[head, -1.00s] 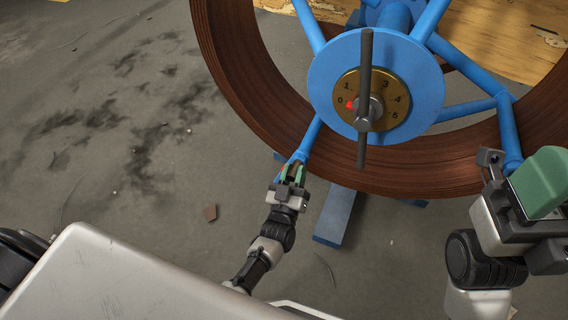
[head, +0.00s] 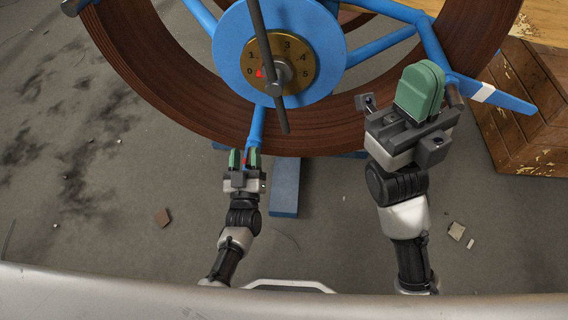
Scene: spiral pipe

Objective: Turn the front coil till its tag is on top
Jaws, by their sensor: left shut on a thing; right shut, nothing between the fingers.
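The front coil (head: 185,110) is a thick brown winding on a blue reel with spokes around a blue hub disc (head: 233,45). My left gripper (head: 243,158) is shut on the end of a blue spoke (head: 257,125) at the coil's bottom edge; a bit of red shows between its green fingers. My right gripper (head: 419,92) is shut and empty, in front of the coil's lower right. A blue bar with a white band (head: 483,93) sticks out past the coil on the right. I cannot tell whether the band or the red bit is the tag.
A brass dial (head: 298,48) with numbers and a red mark sits on the hub, crossed by a dark rod handle (head: 263,40). A blue stand foot (head: 284,185) is below the coil. A wooden crate (head: 525,115) stands at right. Small debris lies on the grey floor.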

